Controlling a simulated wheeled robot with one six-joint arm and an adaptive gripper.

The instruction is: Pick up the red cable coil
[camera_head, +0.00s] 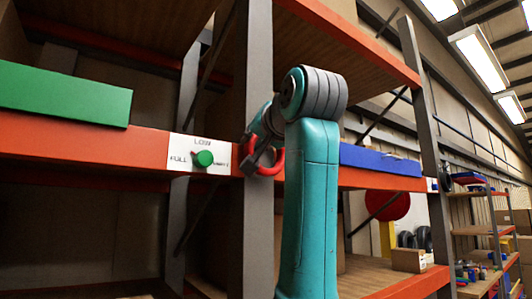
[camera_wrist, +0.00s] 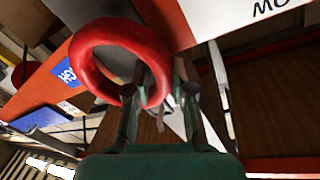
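The red cable coil (camera_wrist: 84,62) is a thick red ring in the upper left of the wrist view, in front of a grey post. In the head view the coil (camera_head: 278,163) shows partly at the upright post, left of my teal arm. My gripper (camera_wrist: 162,80) reaches up from the bottom of the wrist view with its two dark fingers apart. The coil's right side lies between the fingertips, with gaps visible. I cannot tell whether a finger touches it. In the head view my gripper (camera_head: 257,153) is at the coil, partly hidden by my arm.
An orange shelf beam (camera_head: 90,150) runs across, carrying a green panel (camera_head: 62,94), a white dial plate with a green knob (camera_head: 204,158) and a blue panel (camera_head: 380,160). A cardboard box (camera_head: 408,260) sits on a lower shelf. More racks stand at right.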

